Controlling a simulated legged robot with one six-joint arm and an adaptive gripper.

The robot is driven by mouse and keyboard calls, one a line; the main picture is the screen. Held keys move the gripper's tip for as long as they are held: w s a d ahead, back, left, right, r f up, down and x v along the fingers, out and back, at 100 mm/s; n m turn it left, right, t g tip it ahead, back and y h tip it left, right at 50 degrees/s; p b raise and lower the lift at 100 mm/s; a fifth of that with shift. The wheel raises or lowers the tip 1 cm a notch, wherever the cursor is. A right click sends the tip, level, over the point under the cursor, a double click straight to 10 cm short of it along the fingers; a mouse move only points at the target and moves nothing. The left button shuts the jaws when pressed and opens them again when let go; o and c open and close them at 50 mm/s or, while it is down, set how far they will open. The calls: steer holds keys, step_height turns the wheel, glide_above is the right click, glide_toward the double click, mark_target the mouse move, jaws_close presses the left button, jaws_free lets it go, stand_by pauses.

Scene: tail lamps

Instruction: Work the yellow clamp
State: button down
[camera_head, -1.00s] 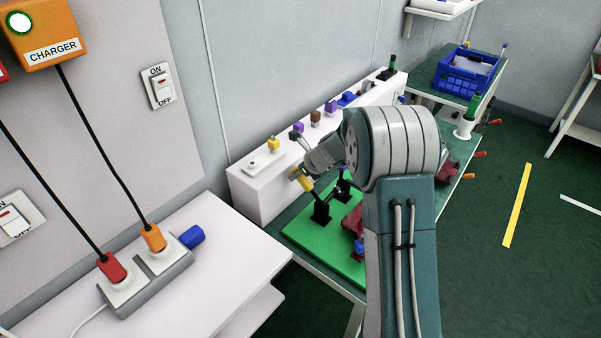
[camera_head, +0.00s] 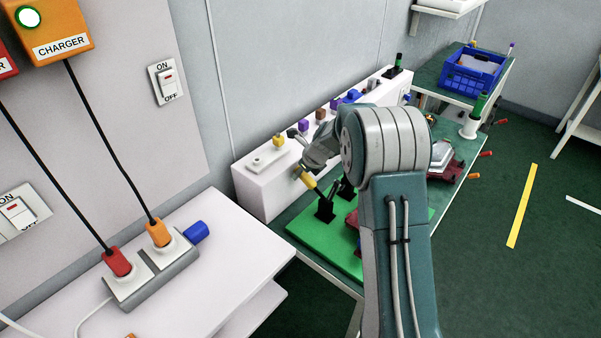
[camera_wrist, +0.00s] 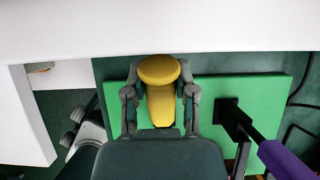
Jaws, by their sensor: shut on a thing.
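The yellow clamp's handle (camera_wrist: 160,72) sits between the two fingers of my gripper (camera_wrist: 160,95) in the wrist view, and the fingers are shut on it. In the head view the yellow handle (camera_head: 309,182) leans up and to the left from its black base (camera_head: 325,210) on the green board (camera_head: 305,238). My gripper (camera_head: 302,171) is at its upper end. My arm hides part of the board and what is on it. A purple-handled clamp (camera_wrist: 285,158) stands to the right in the wrist view.
A white box (camera_head: 262,185) with several coloured knobs runs along the wall behind the board. A white table (camera_head: 235,255) with a socket strip (camera_head: 150,275) is at the left. A blue crate (camera_head: 470,72) stands at the back right.

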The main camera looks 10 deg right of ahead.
mark_target(315, 185)
steer(key=shift+c, duration=2)
jaws_free()
steer(key=shift+f, duration=0.15)
steer(key=v, duration=1.1)
steer(key=shift+r, duration=0.35)
steer(key=shift+s+d, duration=0.15)
